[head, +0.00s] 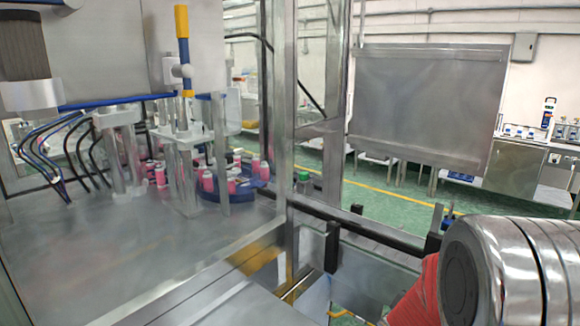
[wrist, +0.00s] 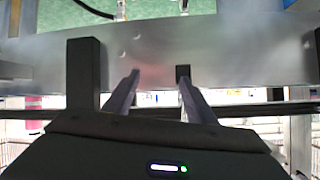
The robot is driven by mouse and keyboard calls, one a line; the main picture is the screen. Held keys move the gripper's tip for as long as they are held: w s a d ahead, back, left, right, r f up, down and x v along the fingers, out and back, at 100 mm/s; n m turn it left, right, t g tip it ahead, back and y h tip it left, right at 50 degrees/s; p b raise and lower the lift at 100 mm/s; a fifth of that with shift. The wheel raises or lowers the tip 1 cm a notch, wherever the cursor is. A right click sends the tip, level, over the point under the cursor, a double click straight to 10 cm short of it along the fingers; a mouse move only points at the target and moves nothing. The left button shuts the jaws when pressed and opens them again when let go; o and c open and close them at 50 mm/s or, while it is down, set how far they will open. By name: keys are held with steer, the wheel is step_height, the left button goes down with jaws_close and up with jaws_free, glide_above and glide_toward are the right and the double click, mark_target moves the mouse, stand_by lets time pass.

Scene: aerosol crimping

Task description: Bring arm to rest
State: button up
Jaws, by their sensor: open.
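My gripper (wrist: 158,82) shows in the wrist view with its two grey fingers apart and nothing between them. A flat grey metal surface lies beyond the fingertips. In the head view a part of my arm (head: 470,270), shiny ringed metal with red beside it, fills the lower right corner. The gripper fingers cannot be made out in the head view.
A crimping machine with a metal deck (head: 130,250) stands at left, with several pink cans around a blue disc (head: 250,190). A metal post (head: 277,100) and a black rail (head: 380,236) edge it. A grey panel (head: 425,105) stands behind. Green floor (head: 385,190) shows beyond.

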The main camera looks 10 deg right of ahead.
steer(key=s+a+r+n+y, duration=0.1)
steer(key=a+n+y, duration=0.3)
steer(key=a, duration=0.6)
steer(key=s+a+n+y, duration=0.2)
steer(key=a+y, duration=0.3)
steer(key=a, duration=0.5)
steer(key=s+a+r+n+g, duration=0.1)
steer(key=s+a+r+n, duration=0.2)
steer(key=s, duration=0.6)
steer(key=s+a+r+n, duration=0.3)
steer(key=s+a+r, duration=0.4)
steer(key=s+r, duration=0.1)
steer(key=shift+s+r+n+g+y, duration=0.35)
steer(key=shift+r+n+g+y, duration=0.05)
steer(key=shift+r, duration=0.5)
